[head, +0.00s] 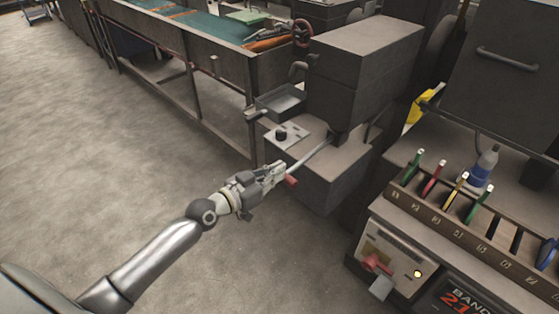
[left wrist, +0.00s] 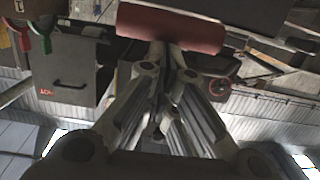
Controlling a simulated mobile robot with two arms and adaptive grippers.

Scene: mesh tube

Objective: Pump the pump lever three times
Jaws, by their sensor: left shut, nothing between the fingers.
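The pump lever is a thin metal rod (head: 312,158) that slopes down to the left out of a grey machine and ends in a red grip (head: 291,181). My left gripper (head: 278,174) is at the grip end of the lever. In the left wrist view the red grip (left wrist: 170,28) lies crosswise just beyond the fingertips of my left gripper (left wrist: 172,52). The fingers are shut with nothing between them. I cannot tell whether the tips touch the grip. My right gripper is not in view.
The grey machine (head: 362,65) has a lower block and a small tray (head: 281,102) on its left. A long workbench (head: 210,50) stands behind. At right is a rack (head: 455,222) with colored-handled tools and a bottle (head: 484,165). The floor at left is clear.

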